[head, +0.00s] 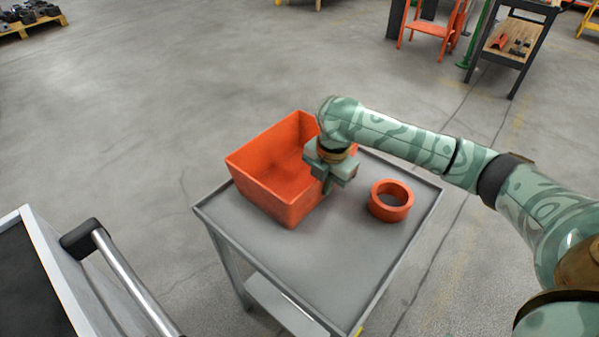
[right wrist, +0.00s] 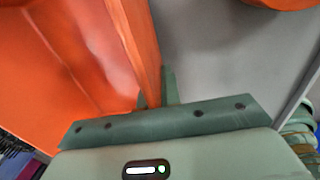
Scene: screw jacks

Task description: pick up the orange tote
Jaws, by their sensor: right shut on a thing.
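The orange tote (head: 270,180) is an open, empty-looking box at the back left of a grey cart top (head: 310,258). My right gripper (head: 327,186) reaches over the tote's right side and is shut on its right wall. In the right wrist view, the tote wall (right wrist: 140,45) runs down between the fingers (right wrist: 157,92), with the tote's inside to the left and the grey cart top to the right. The fingertips are partly hidden by the gripper body. I cannot tell whether the tote is lifted off the cart. My left gripper is not in view.
An orange ring (head: 391,201) lies on the cart top, right of the tote and close to my right gripper. The front of the cart top is clear. A cabinet with a metal handle (head: 130,285) stands at the lower left. An orange step stool (head: 432,35) and a workbench (head: 508,45) stand far behind.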

